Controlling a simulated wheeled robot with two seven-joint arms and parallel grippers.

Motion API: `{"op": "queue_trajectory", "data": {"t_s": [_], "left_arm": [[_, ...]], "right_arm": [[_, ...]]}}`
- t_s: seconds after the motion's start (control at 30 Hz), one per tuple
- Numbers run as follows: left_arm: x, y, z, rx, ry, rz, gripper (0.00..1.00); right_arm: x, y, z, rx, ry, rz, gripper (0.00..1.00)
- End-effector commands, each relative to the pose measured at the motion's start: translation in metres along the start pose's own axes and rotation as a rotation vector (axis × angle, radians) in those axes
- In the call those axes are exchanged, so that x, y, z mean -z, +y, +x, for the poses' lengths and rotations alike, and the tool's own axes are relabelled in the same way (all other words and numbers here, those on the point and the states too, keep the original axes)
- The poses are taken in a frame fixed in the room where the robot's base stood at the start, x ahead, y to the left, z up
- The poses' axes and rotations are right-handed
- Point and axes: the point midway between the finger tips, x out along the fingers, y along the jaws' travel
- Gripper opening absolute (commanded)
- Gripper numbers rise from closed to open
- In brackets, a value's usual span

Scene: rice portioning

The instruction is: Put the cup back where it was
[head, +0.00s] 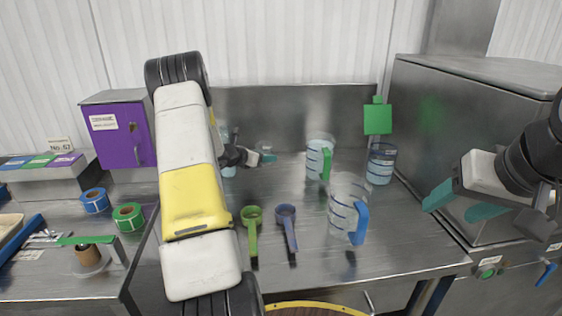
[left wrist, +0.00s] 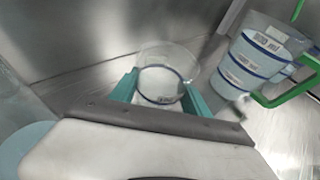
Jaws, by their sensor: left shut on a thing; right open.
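A small clear cup (left wrist: 160,84) with a dark blue line and a small label sits between the teal fingers of my left gripper (left wrist: 164,92) in the left wrist view. My left gripper is shut on it. In the head view, my left gripper (head: 266,158) is at the back of the steel table, behind my forearm, and the cup is hard to make out there. My right gripper (head: 460,204) is open and empty at the right, in front of the steel cabinet.
A green-handled jug (head: 318,160) stands right of my left gripper; it shows close in the left wrist view (left wrist: 255,60). A blue-handled jug (head: 345,208), another blue-marked container (head: 381,163), a green scoop (head: 251,218) and a blue scoop (head: 287,217) occupy the steel table (head: 400,240).

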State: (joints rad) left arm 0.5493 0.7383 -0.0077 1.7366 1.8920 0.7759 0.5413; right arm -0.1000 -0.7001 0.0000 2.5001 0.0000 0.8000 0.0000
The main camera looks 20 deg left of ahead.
Motion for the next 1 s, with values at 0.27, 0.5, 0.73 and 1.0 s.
{"op": "queue_trajectory", "data": {"t_s": [0.27, 0.5, 0.73, 1.0], "left_arm": [[0.031, -0.002, 0.012, 0.001, 0.002, -0.003, 0.09], [0.032, -0.002, 0.012, 0.002, 0.003, -0.003, 0.09], [0.033, -0.002, 0.013, 0.002, 0.003, -0.002, 0.76], [0.032, -0.002, 0.012, 0.001, 0.002, -0.002, 0.76]], "right_arm": [[0.0, 0.0, 0.0, 0.0, 0.0, 0.0, 0.58], [0.0, 0.0, 0.0, 0.0, 0.0, 0.0, 0.58], [0.0, 0.0, 0.0, 0.0, 0.0, 0.0, 0.58], [0.0, 0.0, 0.0, 0.0, 0.0, 0.0, 0.58]]}}
